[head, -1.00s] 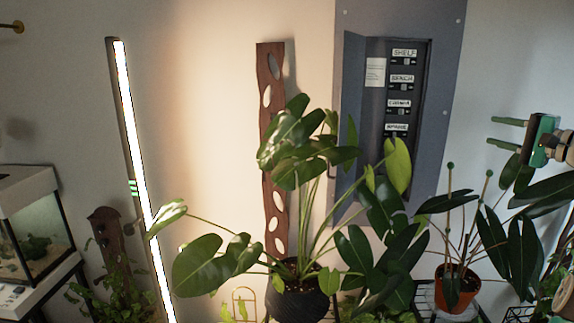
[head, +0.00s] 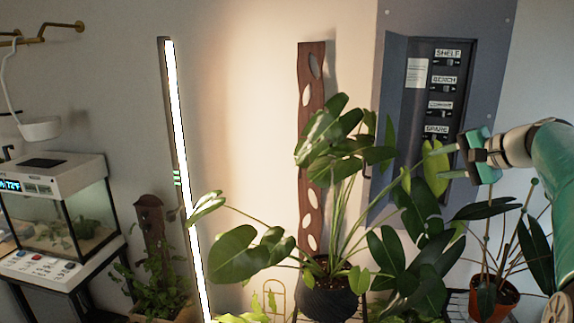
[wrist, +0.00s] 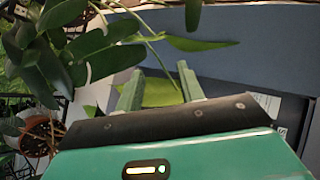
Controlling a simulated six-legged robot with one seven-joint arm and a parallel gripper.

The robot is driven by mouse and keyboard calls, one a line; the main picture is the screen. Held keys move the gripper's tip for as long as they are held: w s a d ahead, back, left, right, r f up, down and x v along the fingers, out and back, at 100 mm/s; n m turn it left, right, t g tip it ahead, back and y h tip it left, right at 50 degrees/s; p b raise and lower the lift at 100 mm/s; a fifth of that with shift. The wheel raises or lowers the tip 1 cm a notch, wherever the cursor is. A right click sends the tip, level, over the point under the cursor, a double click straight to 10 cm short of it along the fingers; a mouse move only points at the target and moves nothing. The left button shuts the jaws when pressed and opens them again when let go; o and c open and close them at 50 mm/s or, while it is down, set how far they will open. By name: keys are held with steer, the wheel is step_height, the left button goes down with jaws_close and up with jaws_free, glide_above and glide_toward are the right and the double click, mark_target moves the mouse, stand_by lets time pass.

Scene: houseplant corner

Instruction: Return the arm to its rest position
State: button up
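My arm reaches in from the right side of the head view, its green and beige links in front of the wall. My gripper (head: 447,163) is at the lower right of the grey wall panel (head: 495,95), with its two green fingers pointing left. In the wrist view the fingers (wrist: 158,88) are apart with nothing held. A yellow-green leaf (head: 433,170) is close to the fingertips in the head view. The leaf also shows between and beyond the fingers in the wrist view (wrist: 160,95); I cannot tell whether they touch.
A large plant in a dark pot (head: 328,295) stands in the middle, its leaves spreading near my gripper. A smaller plant in a terracotta pot (head: 490,298) is below my arm. A lit tube lamp (head: 185,170) and a terrarium (head: 65,220) stand left. Bare wall lies between lamp and wooden board (head: 312,110).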

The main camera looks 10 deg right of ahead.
steer(key=s+a+f+n+g+h, duration=0.1)
steer(key=s+a+f+n+g, duration=0.2)
steer(key=a, duration=0.4)
steer(key=s+a+f+h, duration=0.1)
steer(key=s+a+f, duration=0.2)
steer(key=s+a, duration=0.3)
steer(key=s+a+f+n+g+h, duration=0.1)
steer(key=s+a+f+n+g, duration=0.2)
steer(key=a, duration=0.5)
steer(key=s+a+f+n+h, duration=0.1)
steer(key=s+a+f+n, duration=0.1)
steer(key=s+f, duration=0.4)
steer(key=s+a+f+n+h, duration=0.1)
steer(key=s+a+f+n, duration=0.2)
steer(key=s+f, duration=0.4)
steer(key=shift+s+a+h, duration=0.3)
steer(key=shift+s, duration=0.85)
steer(key=shift+d+f, duration=0.1)
steer(key=shift+d, duration=0.05)
